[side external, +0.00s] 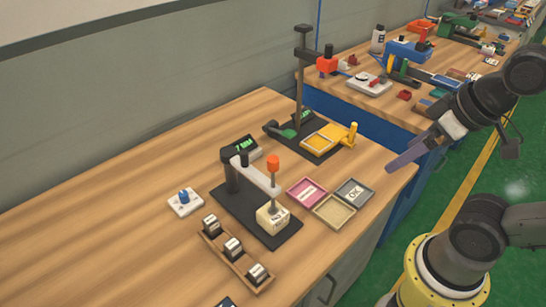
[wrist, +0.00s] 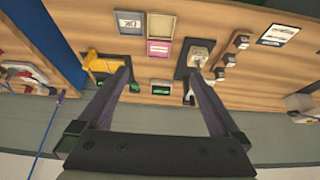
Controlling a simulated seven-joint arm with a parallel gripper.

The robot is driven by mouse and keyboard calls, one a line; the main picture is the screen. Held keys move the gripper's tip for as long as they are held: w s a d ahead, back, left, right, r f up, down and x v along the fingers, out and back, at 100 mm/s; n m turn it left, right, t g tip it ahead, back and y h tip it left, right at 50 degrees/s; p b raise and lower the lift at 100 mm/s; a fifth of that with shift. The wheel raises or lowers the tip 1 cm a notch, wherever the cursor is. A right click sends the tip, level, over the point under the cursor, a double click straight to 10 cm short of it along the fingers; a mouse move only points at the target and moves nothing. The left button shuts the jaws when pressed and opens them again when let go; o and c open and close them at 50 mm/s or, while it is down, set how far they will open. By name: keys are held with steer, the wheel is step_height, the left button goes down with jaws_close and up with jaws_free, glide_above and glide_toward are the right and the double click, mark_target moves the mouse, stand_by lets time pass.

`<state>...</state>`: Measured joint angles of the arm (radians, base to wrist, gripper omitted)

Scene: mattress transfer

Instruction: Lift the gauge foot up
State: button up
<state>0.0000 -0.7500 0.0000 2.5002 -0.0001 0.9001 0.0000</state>
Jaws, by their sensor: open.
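A small gauge stands on a black base (side external: 285,232) on the wooden bench. It has a dark post, a pale grey arm and an upright rod with an orange knob (side external: 273,163). The rod comes down onto a cream block (side external: 272,215); I cannot make out the foot itself where they meet. The gauge also shows in the wrist view (wrist: 194,58), near the right fingertip in the picture. My gripper (side external: 398,163) is open and empty, above the bench's right end and apart from the gauge. Both its fingers (wrist: 159,75) show in the wrist view.
A rack of weights (side external: 233,249) is in front. The bench's left is clear.

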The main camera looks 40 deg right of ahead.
mark_target(268, 165)
steer(key=shift+c, duration=0.3)
steer(key=shift+c, duration=1.1)
steer(key=shift+s+a+f+m+g+y, duration=0.1)
steer(key=shift+s+a+m+g+y, duration=0.4)
steer(key=shift+s+a, duration=0.35)
steer(key=c, duration=0.3)
steer(key=a+m+g+y, duration=0.2)
steer(key=a+g+y, duration=0.1)
steer(key=a, duration=0.3)
steer(key=w+a+r+m+g+y, duration=0.2)
steer(key=w+a+m+g+y, duration=0.15)
steer(key=w+m+y, duration=0.55)
steer(key=w+d+f+m+t+y, duration=0.5)
steer(key=w+d+f+m, duration=0.35)
steer(key=w, duration=0.25)
steer(key=w+a, duration=0.1)
steer(key=a, duration=0.3)
steer(key=w+a, duration=0.1)
steer(key=a, duration=0.4)
steer(key=w+a, duration=0.1)
steer(key=a, duration=0.4)
steer(key=shift+a+f, duration=0.2)
steer(key=shift+f, duration=0.2)
